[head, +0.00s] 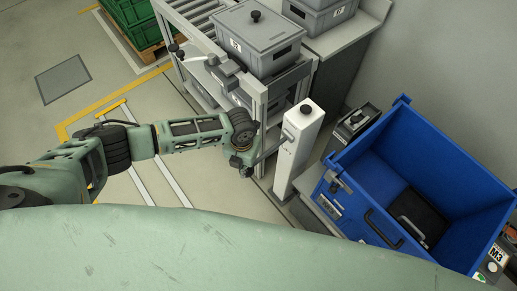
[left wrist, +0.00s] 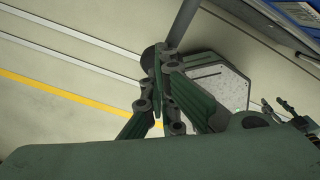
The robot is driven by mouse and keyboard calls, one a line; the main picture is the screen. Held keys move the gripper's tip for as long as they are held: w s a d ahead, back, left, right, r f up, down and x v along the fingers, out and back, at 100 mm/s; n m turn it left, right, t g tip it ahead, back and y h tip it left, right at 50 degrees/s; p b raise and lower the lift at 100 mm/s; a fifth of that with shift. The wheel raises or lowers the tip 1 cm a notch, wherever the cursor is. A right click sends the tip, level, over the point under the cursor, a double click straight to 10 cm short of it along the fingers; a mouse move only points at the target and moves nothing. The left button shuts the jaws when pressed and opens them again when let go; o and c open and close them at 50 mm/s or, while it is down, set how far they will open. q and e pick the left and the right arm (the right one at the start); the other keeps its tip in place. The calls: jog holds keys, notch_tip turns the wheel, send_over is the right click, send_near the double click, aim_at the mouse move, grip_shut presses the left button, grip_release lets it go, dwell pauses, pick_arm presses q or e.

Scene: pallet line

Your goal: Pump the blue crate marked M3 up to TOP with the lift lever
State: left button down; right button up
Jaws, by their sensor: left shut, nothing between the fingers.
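The blue crate (head: 365,165) stands open at the right of the head view. A label reading M3 (head: 496,254) is beside its lower right corner. A white post (head: 297,150) with a black knob on top stands left of the crate. A thin grey lever (head: 270,151) runs from the post towards my left gripper (head: 243,170). In the left wrist view the lever's grey rod (left wrist: 184,22) ends in a dark grip (left wrist: 154,58) right beside my shut, empty left gripper (left wrist: 159,105). I cannot tell whether they touch. My right gripper is not seen.
A roller table (head: 190,12) with a grey lidded box (head: 255,45) stands behind the post. A counter (head: 340,38) holds more grey boxes. Green crates (head: 125,12) sit on a pallet at the back left. The floor at left is clear, with yellow lines.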

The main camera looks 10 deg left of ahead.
pick_arm(q)
jog(key=shift+s+f+b, duration=0.1)
jog(key=shift+f+b, duration=0.2)
jog(key=shift+f, duration=0.35)
notch_tip(320, 180, up, 11)
jog(key=w+p, duration=0.1)
jog(key=p, duration=0.8)
jog(key=shift+d, duration=0.35)
jog(key=shift+f, duration=0.1)
jog(key=shift+s+a+f+b, duration=0.1)
jog(key=shift+f+b, duration=0.6)
jog(key=shift+f, duration=0.3)
jog(key=shift+s+a+f+b, duration=0.1)
jog(key=shift+f+b, duration=0.6)
jog(key=shift+f, duration=0.3)
jog(key=shift+s+a+f+b, duration=0.15)
jog(key=shift+f+b, duration=0.4)
jog(key=shift+f, duration=0.3)
